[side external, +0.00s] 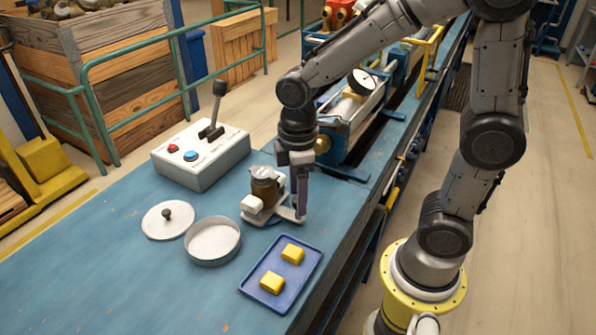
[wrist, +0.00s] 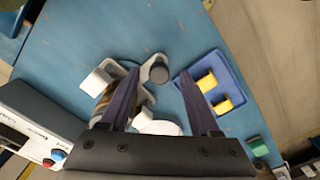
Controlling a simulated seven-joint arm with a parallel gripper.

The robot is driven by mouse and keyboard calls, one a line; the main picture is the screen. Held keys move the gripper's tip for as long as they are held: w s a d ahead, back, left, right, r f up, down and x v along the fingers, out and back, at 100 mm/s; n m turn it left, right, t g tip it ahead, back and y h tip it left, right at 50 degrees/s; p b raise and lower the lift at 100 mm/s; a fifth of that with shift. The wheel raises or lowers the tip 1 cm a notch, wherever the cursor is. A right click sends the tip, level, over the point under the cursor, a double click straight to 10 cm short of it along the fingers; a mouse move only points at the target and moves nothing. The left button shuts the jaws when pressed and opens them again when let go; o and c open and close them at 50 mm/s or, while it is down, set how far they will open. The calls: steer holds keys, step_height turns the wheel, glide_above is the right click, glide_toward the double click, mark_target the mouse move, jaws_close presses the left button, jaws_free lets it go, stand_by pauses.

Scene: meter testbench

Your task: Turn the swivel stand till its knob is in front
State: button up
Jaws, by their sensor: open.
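The swivel stand (side external: 258,214) is a low white piece on the blue bench with a brown jar-like part (side external: 267,186) on it. In the wrist view the stand's white block (wrist: 98,80) is left of my fingers, and a white arm reaches right to a round dark grey knob (wrist: 158,73). My gripper (side external: 296,214) is open and points down at the stand's right side. In the wrist view my gripper (wrist: 158,76) has its purple fingertips on either side of the knob. Contact cannot be told. The knob is hidden in the side view.
A blue tray (side external: 251,287) with two yellow blocks lies in front. A round pan (side external: 212,259) and a knobbed lid (side external: 154,228) lie to the left. A control box (side external: 190,170) with a lever stands behind. The bench's left front is clear.

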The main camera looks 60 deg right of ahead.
step_height(320, 180, up, 13)
steer(key=shift+r, duration=0.2)
stand_by(0.4)
steer(key=s+d+f+m+t, duration=0.1)
steer(key=s+m+t, duration=0.1)
steer(key=s+m, duration=0.2)
steer(key=s+d+f+m+t, duration=0.2)
steer(key=s+m+t, duration=0.1)
steer(key=s, duration=0.3)
steer(key=shift+s+f+m+t, duration=0.3)
steer(key=shift+s+m, duration=0.05)
steer(key=shift+m, duration=0.55)
